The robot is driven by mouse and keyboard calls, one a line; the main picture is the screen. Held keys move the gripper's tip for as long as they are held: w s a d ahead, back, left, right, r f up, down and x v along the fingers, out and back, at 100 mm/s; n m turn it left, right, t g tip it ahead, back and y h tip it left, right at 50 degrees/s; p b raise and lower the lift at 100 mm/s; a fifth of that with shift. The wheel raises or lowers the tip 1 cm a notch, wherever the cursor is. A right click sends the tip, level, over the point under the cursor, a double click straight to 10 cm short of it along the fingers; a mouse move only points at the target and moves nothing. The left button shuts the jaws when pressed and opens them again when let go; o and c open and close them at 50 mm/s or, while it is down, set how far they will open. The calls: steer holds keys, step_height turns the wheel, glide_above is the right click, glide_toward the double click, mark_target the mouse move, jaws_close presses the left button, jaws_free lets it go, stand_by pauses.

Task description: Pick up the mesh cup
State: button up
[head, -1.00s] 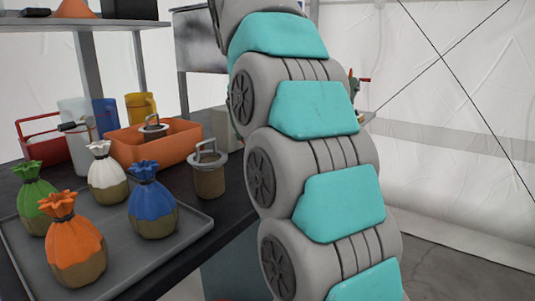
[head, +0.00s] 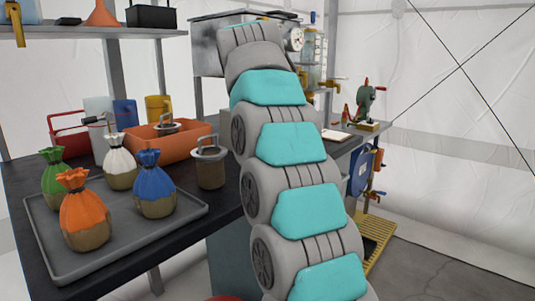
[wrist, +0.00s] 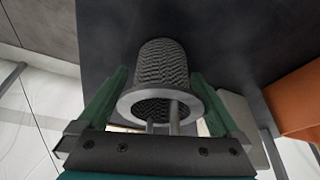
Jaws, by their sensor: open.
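In the wrist view the mesh cup (wrist: 160,65), a dark woven cylinder with a pale metal rim ring and thin prongs, stands between the two green fingers of my gripper (wrist: 160,76). The fingers are open, one on each side, with a visible gap to the cup. In the head view a brownish cup with a ring-shaped handle (head: 210,172) stands on the dark table just left of my arm; it looks like the same cup. My gripper is hidden behind my arm in the head view.
An orange bin (head: 150,145) with a similar cup (head: 168,126) sits left of the cup; the bin also shows in the wrist view (wrist: 295,100). A grey tray (head: 190,214) with several tied sacks is in front. A metal box (head: 208,60) and valve equipment stand behind.

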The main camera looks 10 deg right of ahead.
steer(key=c, duration=1.1)
steer(key=shift+o, duration=0.2)
steer(key=shift+r, duration=0.15)
